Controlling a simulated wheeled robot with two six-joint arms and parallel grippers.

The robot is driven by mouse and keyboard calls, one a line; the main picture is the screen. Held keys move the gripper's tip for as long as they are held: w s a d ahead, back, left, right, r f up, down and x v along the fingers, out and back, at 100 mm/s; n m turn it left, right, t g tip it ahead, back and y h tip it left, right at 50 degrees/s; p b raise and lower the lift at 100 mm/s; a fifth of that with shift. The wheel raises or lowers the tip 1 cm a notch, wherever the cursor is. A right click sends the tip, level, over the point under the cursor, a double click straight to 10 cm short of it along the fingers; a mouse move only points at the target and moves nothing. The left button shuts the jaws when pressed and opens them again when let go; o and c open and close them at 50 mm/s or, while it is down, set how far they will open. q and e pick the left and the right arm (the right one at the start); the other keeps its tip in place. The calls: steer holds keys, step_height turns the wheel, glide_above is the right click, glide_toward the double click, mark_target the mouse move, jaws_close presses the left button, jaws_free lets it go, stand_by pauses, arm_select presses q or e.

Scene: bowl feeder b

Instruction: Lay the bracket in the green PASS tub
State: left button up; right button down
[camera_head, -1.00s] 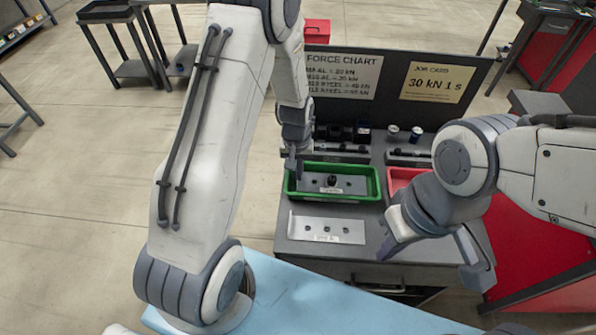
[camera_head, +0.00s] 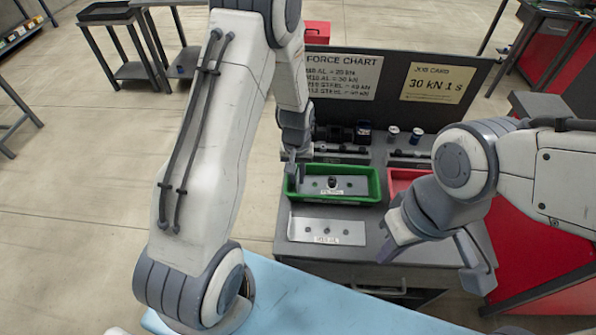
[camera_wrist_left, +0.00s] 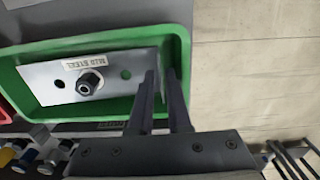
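The bracket (camera_head: 350,185), a grey metal plate with holes, a dark bolt and a small label, lies in the green PASS tub (camera_head: 377,187). In the left wrist view the bracket (camera_wrist_left: 110,85) looks flat inside the green tub (camera_wrist_left: 183,60). My left gripper (camera_head: 292,170) is at the tub's left end. In the wrist view its fingers (camera_wrist_left: 162,85) stand slightly apart around the bracket's end, with a narrow gap between them. Whether they touch it is hard to see. My right gripper (camera_head: 435,255) is open and empty, at the bench's right front.
A second plate (camera_head: 300,228) with holes and a label lies in front of the tub. A red tub (camera_head: 400,180) stands to the right, partly behind my right arm. Racks with small parts (camera_head: 340,150) and a dark board with a force chart and job card (camera_head: 432,83) are behind.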

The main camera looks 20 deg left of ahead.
arm_select(q)
step_height(320, 180, up, 13)
steer(key=s+d+r+m, duration=0.4)
steer(key=s+d+r, duration=0.2)
steer(key=s+d, duration=0.35)
steer(key=s+d+r+m, duration=0.1)
steer(key=s+d+m, duration=0.1)
steer(key=s, duration=0.5)
steer(key=s+d+r+m, duration=0.1)
steer(key=s+d+m, duration=0.1)
steer(key=s+m, duration=0.2)
steer(key=s, duration=0.3)
steer(key=shift+d+r+m+h, duration=0.15)
steer(key=shift+d+m+h, duration=0.15)
steer(key=shift+d+h, duration=0.1)
steer(key=shift+d, duration=0.1)
